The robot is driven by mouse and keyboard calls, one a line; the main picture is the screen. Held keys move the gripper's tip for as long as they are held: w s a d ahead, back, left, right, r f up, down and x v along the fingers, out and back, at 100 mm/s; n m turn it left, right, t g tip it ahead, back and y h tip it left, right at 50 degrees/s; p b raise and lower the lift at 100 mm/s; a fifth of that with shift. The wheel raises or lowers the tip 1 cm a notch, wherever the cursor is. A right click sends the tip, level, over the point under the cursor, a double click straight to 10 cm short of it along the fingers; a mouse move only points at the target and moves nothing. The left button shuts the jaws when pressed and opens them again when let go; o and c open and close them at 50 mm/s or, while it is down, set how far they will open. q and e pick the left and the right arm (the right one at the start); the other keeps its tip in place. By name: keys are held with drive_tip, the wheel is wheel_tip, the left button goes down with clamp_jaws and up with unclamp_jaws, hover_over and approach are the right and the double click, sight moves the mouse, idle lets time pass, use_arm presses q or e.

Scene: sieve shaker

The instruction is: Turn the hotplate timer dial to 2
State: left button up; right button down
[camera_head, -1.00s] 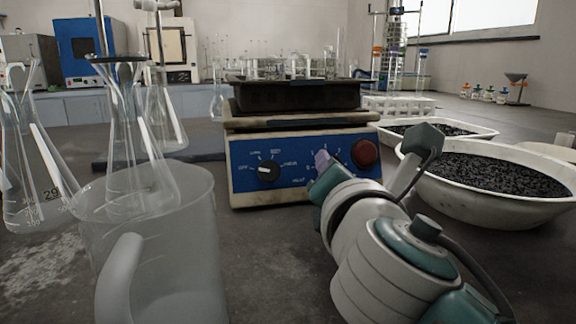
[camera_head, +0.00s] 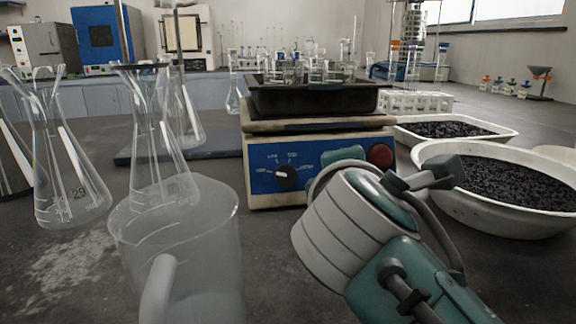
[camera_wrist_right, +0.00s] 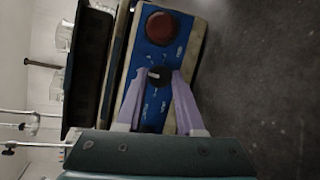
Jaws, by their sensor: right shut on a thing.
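The hotplate (camera_head: 262,201) stands on the bench with a blue front panel (camera_head: 262,178). Its left black dial (camera_head: 287,176) is in plain sight. The right-hand black timer dial (camera_wrist_right: 158,77) shows in the right wrist view, between the left dial and the red knob (camera_wrist_right: 160,28). My right gripper (camera_wrist_right: 157,74) is shut on this timer dial, one pale purple finger on each side. The number it points to cannot be read. In the head view my right arm hides this dial and the fingertips. My left gripper is not in view.
A large clear beaker (camera_head: 190,235) and several flasks (camera_head: 72,190) stand at left. A white bowl of dark granules (camera_head: 455,205) and a white tray (camera_head: 495,137) lie at right. A dark pan (camera_head: 310,98) sits on the hotplate.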

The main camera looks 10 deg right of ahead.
idle(0.4)
drive_tip(key=c, duration=0.5)
unclamp_jaws()
drive_tip(key=shift+s+a+r+p, duration=0.1)
drive_tip(key=shift+s+r+p, duration=0.15)
drive_tip(key=shift+p, duration=0.1)
drive_tip(key=p+v, duration=0.4)
drive_tip(key=v, duration=0.4)
drive_tip(key=shift+s+a+p, duration=0.15)
drive_tip(key=shift+s+p, duration=0.15)
drive_tip(key=shift+s+a, duration=0.1)
drive_tip(key=shift+s, duration=0.25)
